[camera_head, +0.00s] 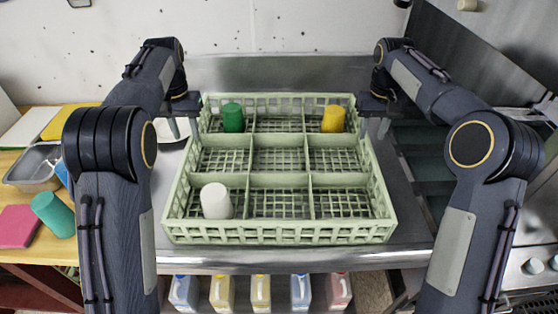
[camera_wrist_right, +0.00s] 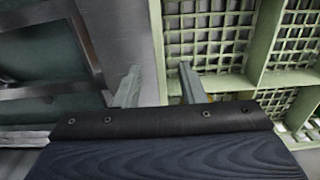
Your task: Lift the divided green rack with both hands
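The pale green divided rack (camera_head: 280,234) sits level on the steel counter, split into a grid of compartments. A green cup (camera_head: 233,118) stands in its back left compartment, a yellow cup (camera_head: 333,119) in the back right, and a white cup (camera_head: 216,201) in the front left. My left gripper (camera_head: 184,128) points down at the rack's left wall towards the back, fingers apart. My right gripper (camera_head: 374,128) is at the right wall towards the back. In the right wrist view its fingers (camera_wrist_right: 160,86) are apart, with the rack wall (camera_wrist_right: 157,40) between them.
Left of the counter, a wooden table holds a metal pan (camera_head: 33,167), a teal cup (camera_head: 53,214) lying tilted, and a pink block (camera_head: 17,226). A steel counter edge (camera_head: 290,261) runs in front of the rack. Several bottles (camera_head: 260,292) stand below. A dark recess (camera_head: 425,160) lies to the right.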

